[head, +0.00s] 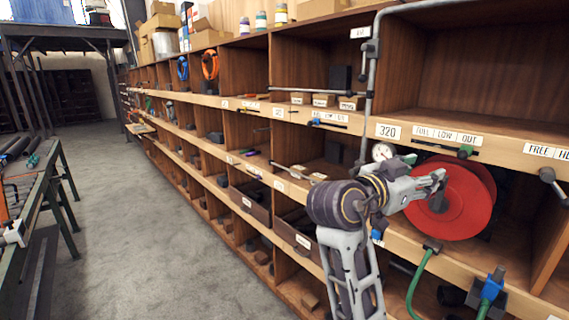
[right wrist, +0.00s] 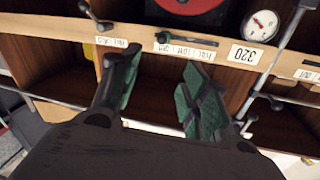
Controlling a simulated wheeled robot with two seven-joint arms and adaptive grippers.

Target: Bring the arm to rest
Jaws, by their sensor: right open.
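My right arm rises from the bottom of the head view, and its gripper (head: 437,180) is in front of the shelf wall, overlapping the red reel (head: 462,205). In the right wrist view the right gripper (right wrist: 160,85) has its two green-padded fingers spread apart, with nothing between them. Beyond the fingers are a shelf edge and dark compartments. I cannot tell whether the gripper touches the reel in the head view. My left gripper is not in view.
A grey pipe (head: 370,90) runs down the shelf front near a round gauge (head: 382,151), also in the wrist view (right wrist: 261,25). A green hose (head: 420,280) hangs below the reel. A green-framed workbench (head: 48,185) stands left; the floor (head: 130,230) between is clear.

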